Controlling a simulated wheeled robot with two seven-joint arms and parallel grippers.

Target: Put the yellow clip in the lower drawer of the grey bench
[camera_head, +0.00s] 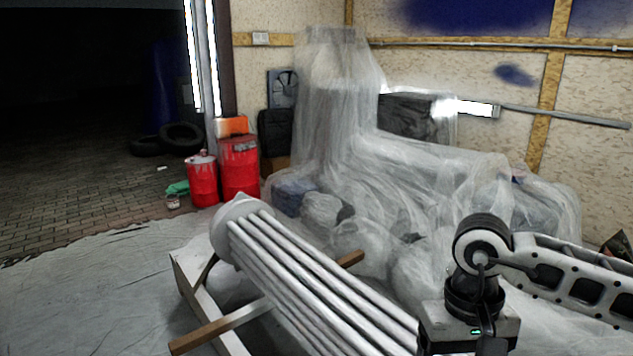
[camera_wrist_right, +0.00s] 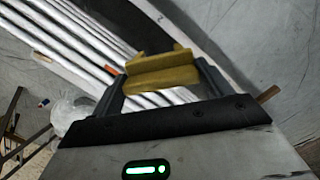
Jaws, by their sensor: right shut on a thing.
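The yellow clip (camera_wrist_right: 162,78) is in the right wrist view, between the two fingers of my right gripper (camera_wrist_right: 160,85). The gripper is shut on it, with pale tubes and grey sheet behind. In the head view my right arm comes in from the right, and its wrist is at the lower right. The fingers and the clip cannot be made out there. My left gripper is in neither view. I cannot make out the grey bench or its lower drawer in either view.
A bundle of long pale tubes (camera_head: 315,275) with a round end cap lies across the lower middle, close to my right wrist. A wooden bar (camera_head: 215,328) crosses beneath. Plastic-wrapped objects (camera_head: 400,165) fill the back. Red drums (camera_head: 240,168) stand left. Sheeted floor (camera_head: 85,290) is open at lower left.

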